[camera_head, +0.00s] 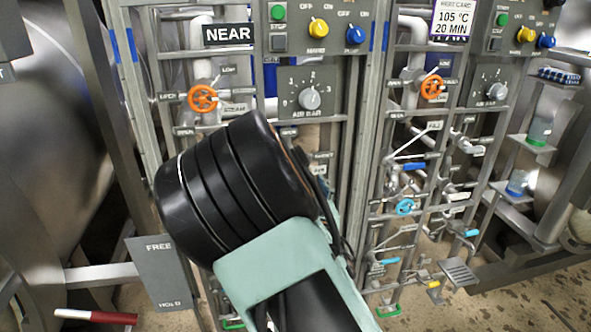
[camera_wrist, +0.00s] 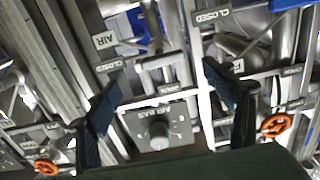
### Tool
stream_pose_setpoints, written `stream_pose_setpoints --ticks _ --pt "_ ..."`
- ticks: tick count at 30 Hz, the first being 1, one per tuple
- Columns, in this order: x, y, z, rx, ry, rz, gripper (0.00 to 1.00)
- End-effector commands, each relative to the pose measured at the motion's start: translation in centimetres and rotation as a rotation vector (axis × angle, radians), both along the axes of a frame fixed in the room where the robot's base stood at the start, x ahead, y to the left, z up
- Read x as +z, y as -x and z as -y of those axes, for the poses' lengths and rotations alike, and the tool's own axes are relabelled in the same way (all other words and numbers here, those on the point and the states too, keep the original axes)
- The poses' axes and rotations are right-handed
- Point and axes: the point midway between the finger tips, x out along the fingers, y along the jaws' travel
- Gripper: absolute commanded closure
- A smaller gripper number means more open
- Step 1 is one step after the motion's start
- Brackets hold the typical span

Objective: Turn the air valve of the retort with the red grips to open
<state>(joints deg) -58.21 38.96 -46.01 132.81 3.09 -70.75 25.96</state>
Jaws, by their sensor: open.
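A red grip (camera_head: 110,317) shows on a bar at the lower left, by the big steel vessel of the near station. The near panel has a NEAR sign (camera_head: 228,34) and an AIR BAR dial (camera_head: 309,98), also in the wrist view (camera_wrist: 160,132). In the wrist view, which is upside down, an AIR label (camera_wrist: 104,40) sits beside a blue part (camera_wrist: 138,25), seemingly the air valve's lever; CLOSED labels are nearby. My gripper (camera_wrist: 161,80) is open and empty, its dark fingers apart in front of the panel. In the head view my arm hides the gripper and the near panel's lower part.
An orange handwheel (camera_head: 202,98) is on the near panel, another (camera_head: 433,88) on the right panel. The right panel also has a blue handwheel (camera_head: 404,207) and several levers. Upright frame posts and pipes crowd the front. A FREE sign (camera_head: 160,272) hangs at lower left.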

Motion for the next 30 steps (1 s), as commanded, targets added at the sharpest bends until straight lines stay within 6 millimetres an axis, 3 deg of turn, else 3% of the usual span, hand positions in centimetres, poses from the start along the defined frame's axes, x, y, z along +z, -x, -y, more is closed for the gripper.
stream_pose_setpoints --ticks 6,13,27,30 --pt "-0.1 -4.0 -1.1 0.000 0.004 0.002 0.25" --pt "-0.1 -6.9 -1.9 -0.001 0.003 0.000 0.25" --pt "0.0 -8.0 -2.2 -0.002 0.001 -0.001 0.25" --pt "0.0 -8.0 -2.2 -0.002 0.001 -0.001 0.36"
